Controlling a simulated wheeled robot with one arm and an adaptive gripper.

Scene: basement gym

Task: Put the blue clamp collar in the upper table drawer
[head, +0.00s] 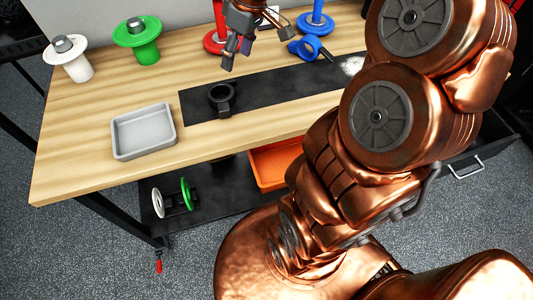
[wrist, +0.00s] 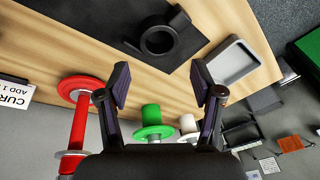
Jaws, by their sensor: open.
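The blue clamp collar (head: 308,48) lies on the wooden table in the head view, to the right of my gripper (head: 237,54). I cannot make it out in the wrist view. My gripper is open and empty above the back of the table, and its two fingers stand apart in the wrist view (wrist: 162,88). A dark drawer (head: 492,143) with a metal handle shows at the right, under the tabletop and partly behind my arm. It appears pulled out; its inside is mostly hidden.
A black collar (head: 221,98) sits on the dark mat (head: 285,84), near a grey tray (head: 172,128). White (head: 70,58), green (head: 137,40), red (head: 213,40) and blue (head: 317,20) spools stand along the back. An orange bin (head: 272,166) is below the tabletop.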

